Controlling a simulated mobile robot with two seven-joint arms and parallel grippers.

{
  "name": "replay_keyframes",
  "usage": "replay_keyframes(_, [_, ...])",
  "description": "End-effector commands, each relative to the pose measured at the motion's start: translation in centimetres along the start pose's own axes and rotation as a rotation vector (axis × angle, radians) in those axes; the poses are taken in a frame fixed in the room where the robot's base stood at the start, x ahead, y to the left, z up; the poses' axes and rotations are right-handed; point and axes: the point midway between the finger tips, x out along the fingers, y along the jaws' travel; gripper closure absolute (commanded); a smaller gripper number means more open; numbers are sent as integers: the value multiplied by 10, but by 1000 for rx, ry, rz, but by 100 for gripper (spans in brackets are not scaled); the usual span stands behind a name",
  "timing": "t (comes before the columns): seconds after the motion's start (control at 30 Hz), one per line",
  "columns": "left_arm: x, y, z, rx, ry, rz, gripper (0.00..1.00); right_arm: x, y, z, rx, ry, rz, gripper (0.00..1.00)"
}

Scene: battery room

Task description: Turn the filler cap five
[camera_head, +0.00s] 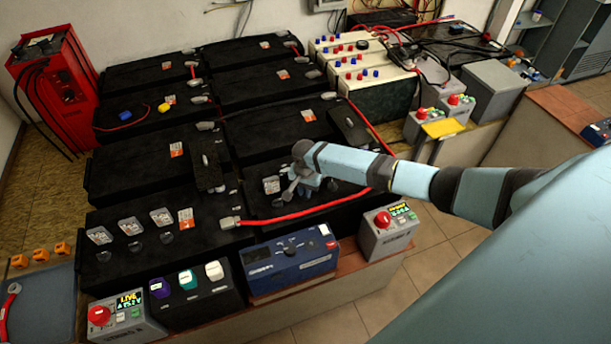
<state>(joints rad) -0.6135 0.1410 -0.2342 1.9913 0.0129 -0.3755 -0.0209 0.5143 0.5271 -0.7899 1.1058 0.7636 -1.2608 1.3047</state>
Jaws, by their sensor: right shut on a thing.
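My right gripper (297,191) reaches in from the right and points down at the top of the black battery (262,207) in the front middle. It is shut on what seems to be a filler cap there, mostly hidden by the gripper. A pale tag (272,185) stands just left of the gripper. On the battery to the left (205,240) three pale tags (131,226) stand by dark round caps (135,247). The numbers on the tags are too small to read. My left gripper is not in view.
A red cable (300,213) curves close in front of the gripper. Dark upright blocks stand at left (207,165) and behind right (348,128). A blue box (290,262) and grey boxes with red buttons (388,232) (125,317) line the front edge. A red cabinet (60,80) stands back left.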

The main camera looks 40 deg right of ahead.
Motion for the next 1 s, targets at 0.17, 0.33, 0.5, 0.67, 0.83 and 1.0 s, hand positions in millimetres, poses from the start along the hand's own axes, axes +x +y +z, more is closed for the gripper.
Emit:
replay_keyframes(0.17, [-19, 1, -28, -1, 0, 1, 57, -6, 1, 2, 166, -4, 3, 100])
replay_keyframes(0.33, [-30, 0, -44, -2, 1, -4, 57, -4, 1, 2, 328, -4, 4, 100])
replay_keyframes(0.5, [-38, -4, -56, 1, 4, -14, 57, -4, 1, 2, 484, -3, 4, 100])
replay_keyframes(0.67, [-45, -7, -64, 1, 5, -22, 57, -3, 1, 1, 616, -3, 4, 100])
replay_keyframes(0.83, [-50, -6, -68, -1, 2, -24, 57, -1, 1, 1, 727, -2, 3, 100])
replay_keyframes(1.0, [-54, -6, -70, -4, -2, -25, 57, 0, 1, 0, 804, 0, 4, 100])
